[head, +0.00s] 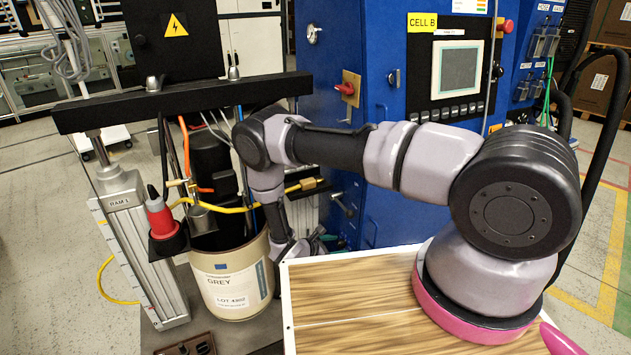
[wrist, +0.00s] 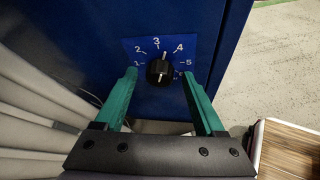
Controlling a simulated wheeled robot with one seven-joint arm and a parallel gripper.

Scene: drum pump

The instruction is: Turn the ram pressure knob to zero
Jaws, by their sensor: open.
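The ram pressure knob (wrist: 157,71) is a round black knob with a white mark, on a blue dial plate in the wrist view. Numbers 1 to 5 run clockwise around it, with 3 at the top. The white mark points up, slightly right of the 3. I cannot make out a zero; the lower dial is partly hidden. My gripper (wrist: 159,75) has two green fingers spread apart, one on each side of the knob, with gaps between. In the head view my gripper (head: 318,240) is small beside the blue cabinet, and the knob is hidden.
The blue cabinet (head: 385,45) carries a red switch (head: 346,88) and a screen. A wooden-topped surface (head: 350,320) lies in front. Pale hoses (wrist: 40,95) run left of my gripper.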

